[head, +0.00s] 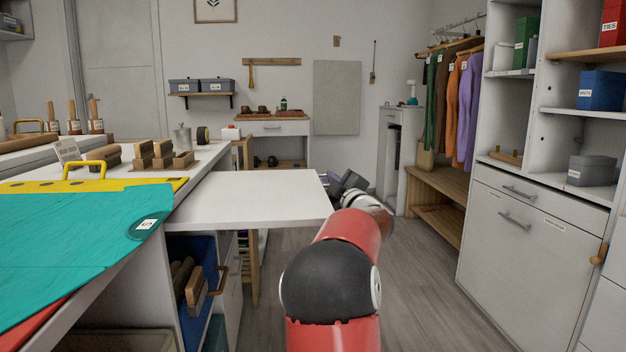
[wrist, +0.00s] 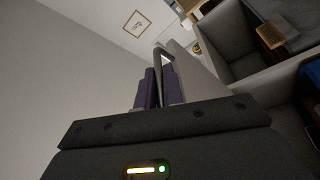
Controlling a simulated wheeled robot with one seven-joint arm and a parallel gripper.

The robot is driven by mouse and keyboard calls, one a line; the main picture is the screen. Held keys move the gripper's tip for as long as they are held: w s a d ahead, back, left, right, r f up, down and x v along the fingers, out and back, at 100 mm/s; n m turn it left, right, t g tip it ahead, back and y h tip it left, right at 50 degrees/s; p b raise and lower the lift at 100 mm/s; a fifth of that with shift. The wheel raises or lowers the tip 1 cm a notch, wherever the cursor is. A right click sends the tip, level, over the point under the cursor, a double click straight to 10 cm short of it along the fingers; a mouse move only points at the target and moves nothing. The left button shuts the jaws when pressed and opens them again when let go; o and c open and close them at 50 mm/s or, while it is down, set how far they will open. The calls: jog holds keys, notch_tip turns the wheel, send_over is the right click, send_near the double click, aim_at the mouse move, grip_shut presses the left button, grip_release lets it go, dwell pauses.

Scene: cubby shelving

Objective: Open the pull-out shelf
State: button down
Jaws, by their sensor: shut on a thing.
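A flat white board, which looks like the pull-out shelf (head: 250,198), sticks out level from the counter on the left in the head view. My arm reaches forward past its right end, and my gripper (head: 352,183) is small and partly hidden there. In the wrist view, the dark purple fingers of my gripper (wrist: 160,80) are closed around a grey bar handle (wrist: 164,57) beside a pale panel (wrist: 198,72). The handle cannot be made out in the head view. How the handle joins the panel is hard to see.
The counter (head: 215,152) holds wooden blocks and a teal cloth (head: 85,250). An open blue-sided drawer (head: 195,262) sits below the board. A white cabinet (head: 520,240) and a wooden bench (head: 437,205) stand on the right. The floor (head: 415,265) between is clear.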

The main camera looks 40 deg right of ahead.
jog(key=shift+s+d, duration=0.4)
jog(key=shift+d, duration=0.2)
jog(key=c, duration=1.8)
grip_release()
jog(key=v, duration=0.7)
jog(key=shift+s+a+f, duration=0.15)
jog(key=shift+s+a, duration=0.05)
jog(key=shift+s, duration=0.15)
